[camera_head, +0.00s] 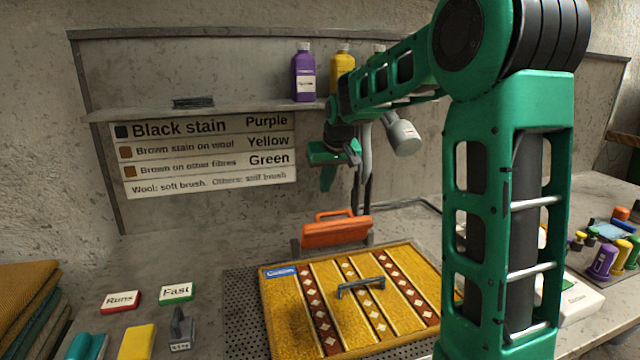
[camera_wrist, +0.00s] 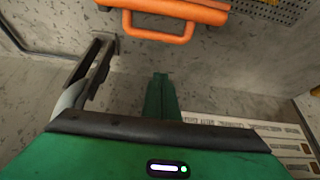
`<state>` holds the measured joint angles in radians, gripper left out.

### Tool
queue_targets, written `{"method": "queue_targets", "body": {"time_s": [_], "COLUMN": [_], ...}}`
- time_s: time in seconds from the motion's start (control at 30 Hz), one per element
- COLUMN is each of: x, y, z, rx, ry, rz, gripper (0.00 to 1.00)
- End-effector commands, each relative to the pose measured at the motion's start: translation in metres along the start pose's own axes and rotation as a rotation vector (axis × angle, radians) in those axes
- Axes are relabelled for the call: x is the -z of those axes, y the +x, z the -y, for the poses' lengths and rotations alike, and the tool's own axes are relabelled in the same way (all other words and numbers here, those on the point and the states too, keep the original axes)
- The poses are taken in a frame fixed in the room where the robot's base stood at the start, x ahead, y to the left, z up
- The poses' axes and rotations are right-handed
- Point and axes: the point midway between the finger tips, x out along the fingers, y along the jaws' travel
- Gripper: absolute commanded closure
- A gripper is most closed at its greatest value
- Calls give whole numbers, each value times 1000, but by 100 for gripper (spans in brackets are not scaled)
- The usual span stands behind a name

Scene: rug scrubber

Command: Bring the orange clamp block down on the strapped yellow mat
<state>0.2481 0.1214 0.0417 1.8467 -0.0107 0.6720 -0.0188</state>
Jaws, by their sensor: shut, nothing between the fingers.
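The orange clamp block (camera_head: 336,236), with a loop handle on top, stands raised at the back edge of the yellow mat (camera_head: 286,308). The mat lies flat, with patterned red and white bands and a dark grey bar handle (camera_head: 360,286) across its middle. My gripper (camera_head: 327,180) is shut and empty, in the air above and behind the clamp block, in front of the wall sign. In the wrist view the closed fingers (camera_wrist: 161,98) show below the block's orange handle (camera_wrist: 160,30), apart from it. The block's lower part is hidden there.
A perforated plate (camera_head: 245,300) lies under the mat. Runs and Fast cards (camera_head: 178,292), a brush (camera_head: 181,328) and coloured blocks are at the left. Bottles (camera_head: 303,75) stand on the shelf above. A grey bracket (camera_wrist: 92,70) is near my fingers. My arm hides the mat's right side.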

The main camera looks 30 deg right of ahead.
Motion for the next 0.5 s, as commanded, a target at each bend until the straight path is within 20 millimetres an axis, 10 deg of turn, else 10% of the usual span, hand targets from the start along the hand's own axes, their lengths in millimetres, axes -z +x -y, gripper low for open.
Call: {"method": "queue_targets", "body": {"time_s": [0.37,0.5], "x": [-1,-18], "y": [60,52], "z": [-8,-8], "rx": [-4,-4], "ry": [8,8], "rz": [3,0], "gripper": [100,100]}}
